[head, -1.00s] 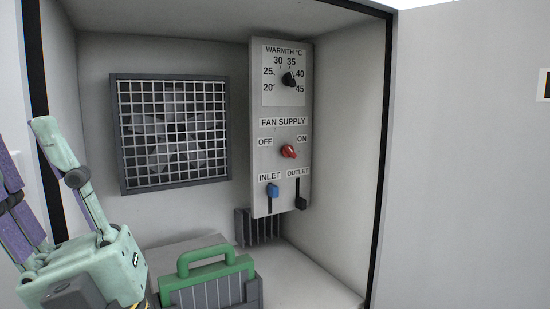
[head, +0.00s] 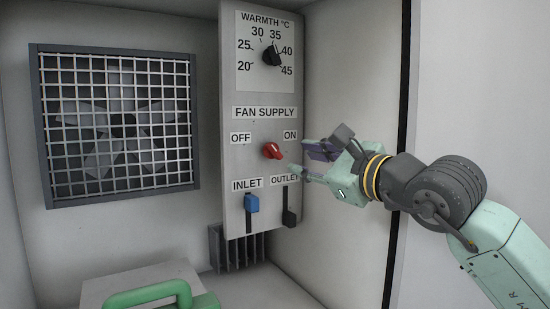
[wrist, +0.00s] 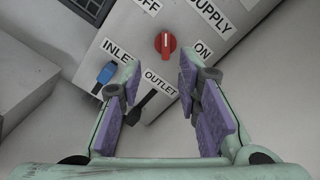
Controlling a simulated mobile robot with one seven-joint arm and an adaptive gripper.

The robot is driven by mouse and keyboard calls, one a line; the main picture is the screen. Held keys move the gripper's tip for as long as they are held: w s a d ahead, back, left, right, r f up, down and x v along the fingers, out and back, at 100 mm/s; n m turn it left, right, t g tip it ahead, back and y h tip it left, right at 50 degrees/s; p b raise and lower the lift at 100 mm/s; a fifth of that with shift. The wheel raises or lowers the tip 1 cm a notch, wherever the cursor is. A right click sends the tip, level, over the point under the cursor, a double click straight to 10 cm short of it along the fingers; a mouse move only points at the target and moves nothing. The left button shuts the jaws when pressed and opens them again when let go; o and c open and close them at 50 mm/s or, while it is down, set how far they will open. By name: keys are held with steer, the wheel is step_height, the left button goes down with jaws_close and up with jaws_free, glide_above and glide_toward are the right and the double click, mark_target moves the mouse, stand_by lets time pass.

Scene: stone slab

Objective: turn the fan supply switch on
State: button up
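The fan supply switch is a red knob (head: 272,151) on the grey control panel (head: 236,200), between the OFF label (head: 241,138) and the ON label (head: 290,135). In the wrist view the knob (wrist: 166,43) has a white line slanting towards the OFF side. My gripper (head: 296,157) is to the right of the knob in the head view. Its purple-padded fingers are apart and empty. In the wrist view the knob appears just beyond the fingertips (wrist: 158,75), with no contact visible.
A black warmth dial (head: 272,56) is above. The blue inlet slider (head: 252,204) and dark outlet slider (head: 289,218) are below, close to my lower finger. A grilled fan (head: 120,128) is left. A green handle (head: 150,293) stands at the bottom.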

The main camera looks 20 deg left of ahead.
mark_target(277, 152)
steer(key=p+x, duration=0.1)
steer(key=x, duration=0.2)
steer(key=p+x, duration=0.1)
steer(key=x, duration=0.3)
steer(key=w+p+x, duration=0.1)
steer(key=x, duration=0.2)
steer(key=shift+w+d, duration=0.15)
steer(key=shift+d, duration=0.05)
jaws_close()
